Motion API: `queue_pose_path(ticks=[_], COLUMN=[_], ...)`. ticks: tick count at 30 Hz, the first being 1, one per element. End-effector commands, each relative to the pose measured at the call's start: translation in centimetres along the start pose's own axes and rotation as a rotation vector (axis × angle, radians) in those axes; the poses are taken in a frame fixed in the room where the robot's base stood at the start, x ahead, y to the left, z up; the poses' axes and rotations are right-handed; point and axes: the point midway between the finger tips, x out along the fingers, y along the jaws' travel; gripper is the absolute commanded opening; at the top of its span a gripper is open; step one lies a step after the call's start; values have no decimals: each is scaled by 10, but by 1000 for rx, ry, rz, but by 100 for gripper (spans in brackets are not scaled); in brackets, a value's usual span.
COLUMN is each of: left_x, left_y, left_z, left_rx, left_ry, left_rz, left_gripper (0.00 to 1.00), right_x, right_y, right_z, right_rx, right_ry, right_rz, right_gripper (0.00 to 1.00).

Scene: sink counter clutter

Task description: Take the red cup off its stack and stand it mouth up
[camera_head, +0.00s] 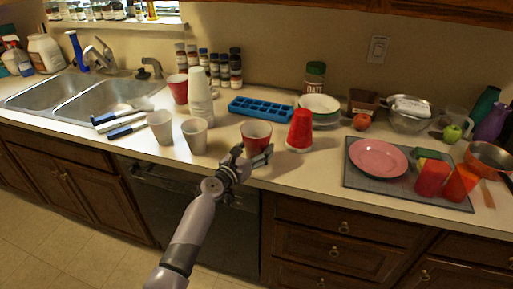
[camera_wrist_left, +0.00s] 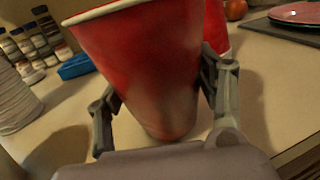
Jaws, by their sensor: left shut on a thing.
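A red cup (camera_head: 256,139) with a pale inside is mouth up at the front of the counter. My left gripper (camera_head: 250,158) is shut on its side. In the left wrist view the red cup (camera_wrist_left: 150,70) fills the middle, between my two fingers (camera_wrist_left: 165,105), with its rim up and its base low over the counter. I cannot tell whether the base touches the counter. To its right, an upside-down red cup stack (camera_head: 300,128) stands with a pale rim at the bottom; its edge shows behind the held cup in the wrist view (camera_wrist_left: 216,28). My right gripper is out of view.
Two pale cups (camera_head: 160,127) (camera_head: 195,136) and a tall white cup stack (camera_head: 199,100) stand to the left. A blue ice tray (camera_head: 262,108) lies behind. A grey mat (camera_head: 390,187) with a pink plate (camera_head: 378,157) lies right. The counter's front edge is close.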

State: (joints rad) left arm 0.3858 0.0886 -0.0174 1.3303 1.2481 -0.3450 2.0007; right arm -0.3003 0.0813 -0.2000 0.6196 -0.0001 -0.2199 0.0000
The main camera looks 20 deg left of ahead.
Motion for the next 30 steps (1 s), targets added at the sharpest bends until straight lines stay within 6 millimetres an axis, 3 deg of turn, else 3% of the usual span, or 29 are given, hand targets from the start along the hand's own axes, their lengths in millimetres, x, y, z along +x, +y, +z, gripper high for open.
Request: queue_pose_path(ticks=[29,30], left_x=[0,0], left_y=[0,0], left_z=[-10,-10], left_rx=[0,0], left_ry=[0,0], left_rz=[0,0], left_gripper=[52,65], right_x=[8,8], right_y=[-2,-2], right_z=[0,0], right_rx=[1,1], right_ry=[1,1], right_rz=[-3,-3], right_gripper=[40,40])
